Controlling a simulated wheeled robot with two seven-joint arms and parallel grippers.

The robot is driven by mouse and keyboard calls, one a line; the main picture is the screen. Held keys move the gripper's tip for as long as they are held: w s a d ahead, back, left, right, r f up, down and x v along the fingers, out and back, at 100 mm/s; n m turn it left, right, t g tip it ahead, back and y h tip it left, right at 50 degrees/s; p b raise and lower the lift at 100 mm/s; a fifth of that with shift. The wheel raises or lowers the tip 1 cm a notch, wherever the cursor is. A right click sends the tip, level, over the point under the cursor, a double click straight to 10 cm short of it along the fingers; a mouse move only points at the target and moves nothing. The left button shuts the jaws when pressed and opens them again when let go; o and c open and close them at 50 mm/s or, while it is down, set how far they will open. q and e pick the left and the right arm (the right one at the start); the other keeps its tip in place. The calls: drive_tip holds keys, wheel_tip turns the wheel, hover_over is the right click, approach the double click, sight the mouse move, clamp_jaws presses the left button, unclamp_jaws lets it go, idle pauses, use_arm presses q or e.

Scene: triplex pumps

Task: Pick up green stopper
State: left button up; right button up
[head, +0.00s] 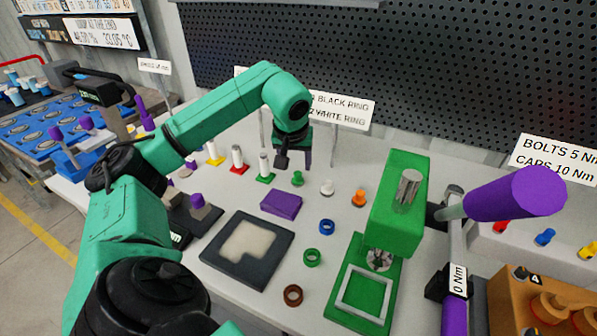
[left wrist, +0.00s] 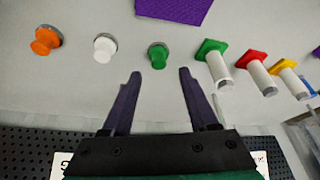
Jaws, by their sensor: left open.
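The green stopper (head: 297,178) stands on the white table, in a row with a white stopper (head: 327,188) and an orange stopper (head: 359,197). In the left wrist view the green stopper (left wrist: 158,54) shows just beyond the fingertips, roughly in line with the gap between them. My left gripper (head: 296,160) is above the table at the back, close to the green stopper. In the left wrist view the left gripper (left wrist: 160,75) is open, with nothing between its dark purple fingers. My right gripper is not in view.
Several white posts on coloured bases (head: 264,165) stand left of the stopper. A purple block (head: 281,204) lies in front of it. Blue (head: 327,227), green (head: 312,258) and brown rings (head: 293,295) lie nearby. A green press (head: 398,205) stands to the right.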

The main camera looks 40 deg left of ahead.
sight(297, 173)
use_arm(q)
drive_tip(key=x, duration=0.4)
drive_tip(key=shift+w+f+p, duration=0.15)
drive_tip(key=shift+p, duration=0.15)
drive_tip(key=shift+w+a+f, duration=0.15)
drive_tip(key=shift+f, duration=0.3)
clamp_jaws()
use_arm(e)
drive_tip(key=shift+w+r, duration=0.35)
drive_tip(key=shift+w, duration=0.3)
use_arm(q)
drive_tip(key=shift+r, duration=0.1)
wheel_tip(297, 173, up, 20)
drive_tip(key=p, duration=0.4)
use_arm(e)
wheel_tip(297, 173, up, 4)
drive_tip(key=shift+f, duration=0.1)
